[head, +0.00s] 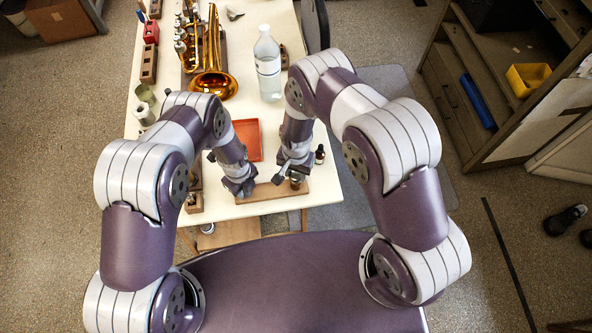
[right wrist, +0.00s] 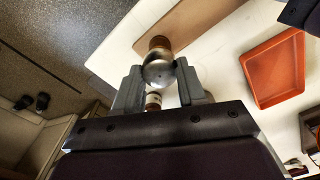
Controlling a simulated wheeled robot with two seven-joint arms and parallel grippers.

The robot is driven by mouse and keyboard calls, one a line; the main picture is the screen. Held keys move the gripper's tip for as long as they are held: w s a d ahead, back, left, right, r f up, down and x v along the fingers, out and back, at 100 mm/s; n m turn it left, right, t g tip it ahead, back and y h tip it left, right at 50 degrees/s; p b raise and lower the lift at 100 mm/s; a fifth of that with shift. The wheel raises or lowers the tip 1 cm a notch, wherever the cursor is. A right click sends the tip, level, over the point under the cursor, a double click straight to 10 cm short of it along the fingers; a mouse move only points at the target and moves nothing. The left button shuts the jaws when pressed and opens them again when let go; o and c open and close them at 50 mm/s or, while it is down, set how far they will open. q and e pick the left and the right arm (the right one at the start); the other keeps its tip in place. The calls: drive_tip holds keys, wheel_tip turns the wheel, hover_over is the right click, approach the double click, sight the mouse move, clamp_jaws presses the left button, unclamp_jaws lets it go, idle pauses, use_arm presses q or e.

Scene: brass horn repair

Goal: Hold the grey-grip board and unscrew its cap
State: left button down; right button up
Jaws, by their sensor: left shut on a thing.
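The wooden board (head: 268,192) lies at the table's near edge; its bare surface also shows in the right wrist view (right wrist: 212,38). My left gripper (head: 240,190) is shut at the board's left end, on what seems to be its grip; the grip itself is hidden. A round silver cap (right wrist: 158,70) sits on an amber-brown neck or jar (right wrist: 159,43) at the board's right end. My right gripper (right wrist: 159,72) has its fingers on either side of the cap; I cannot tell whether they touch it. In the head view, my right gripper (head: 296,178) is over that end.
An orange-red tray (head: 247,138) lies behind the board. A small dark-capped bottle (head: 320,154) stands close to my right gripper. A clear bottle (head: 267,63) and a brass horn (head: 212,70) are farther back. Blocks and small pots line the left edge.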

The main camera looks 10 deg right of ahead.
drive_tip(key=shift+c, duration=0.7)
drive_tip(key=n, duration=0.9)
drive_tip(key=shift+n, duration=0.7)
drive_tip(key=n, duration=0.3)
drive_tip(key=shift+n, duration=0.3)
drive_tip(key=shift+a+n, duration=0.1)
drive_tip(key=shift+n, duration=0.7)
